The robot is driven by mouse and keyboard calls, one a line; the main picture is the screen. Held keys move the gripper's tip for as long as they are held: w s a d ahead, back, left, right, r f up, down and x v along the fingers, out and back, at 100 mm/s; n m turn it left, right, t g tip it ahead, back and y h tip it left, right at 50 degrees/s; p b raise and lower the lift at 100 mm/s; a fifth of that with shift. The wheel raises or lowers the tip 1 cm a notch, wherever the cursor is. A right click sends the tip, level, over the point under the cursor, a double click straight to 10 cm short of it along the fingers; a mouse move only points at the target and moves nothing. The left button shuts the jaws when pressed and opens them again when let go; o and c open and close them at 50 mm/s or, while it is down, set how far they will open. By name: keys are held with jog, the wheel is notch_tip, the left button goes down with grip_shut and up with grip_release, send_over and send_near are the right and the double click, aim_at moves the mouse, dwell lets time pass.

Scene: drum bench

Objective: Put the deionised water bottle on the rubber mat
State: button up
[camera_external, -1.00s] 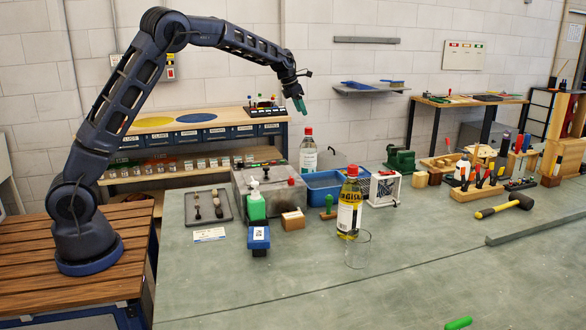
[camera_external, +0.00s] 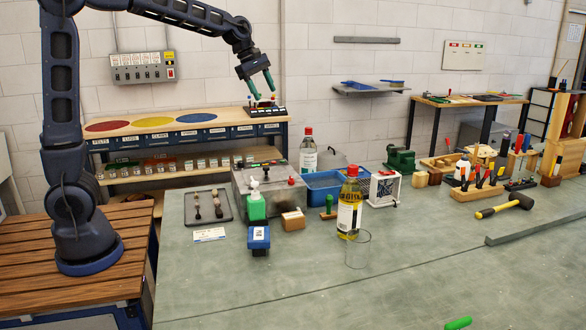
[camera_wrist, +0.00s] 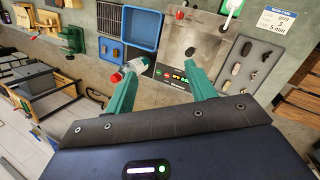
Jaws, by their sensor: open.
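A clear bottle with a red cap and pale label (camera_external: 308,152) stands upright behind the grey metal box; its label is too small to read. In the wrist view a red-capped bottle (camera_wrist: 134,67) shows beside the left finger, apparently the same one. My gripper (camera_external: 262,84) is open and empty, above and left of the bottle, fingers pointing down; its fingers spread in the wrist view (camera_wrist: 160,85). No bare rubber mat is clearly identifiable. A dark flat piece (camera_external: 207,212) at the bench's left holds small items; whether it is a mat or tray I cannot tell.
A grey metal box (camera_external: 270,197), blue tray (camera_external: 322,182), green pump bottle (camera_external: 256,207) and wooden block (camera_external: 293,220) crowd the bottle's surroundings. The bench's front is mostly clear.

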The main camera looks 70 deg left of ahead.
jog(key=s+d+m, duration=0.6)
jog(key=s, duration=0.4)
jog(key=s+d+m, duration=0.6)
jog(key=s, duration=0.4)
jog(key=s+d+f+m, duration=0.2)
jog(key=s+m, duration=0.3)
jog(key=s, duration=0.3)
jog(key=s+d+f+m+y, duration=0.1)
jog(key=s+d+f+m, duration=0.2)
jog(key=s, duration=0.5)
jog(key=f+m, duration=0.1)
jog(key=m, duration=0.1)
jog(key=shift+s+f+m, duration=0.35)
jog(key=shift+f+m, duration=0.05)
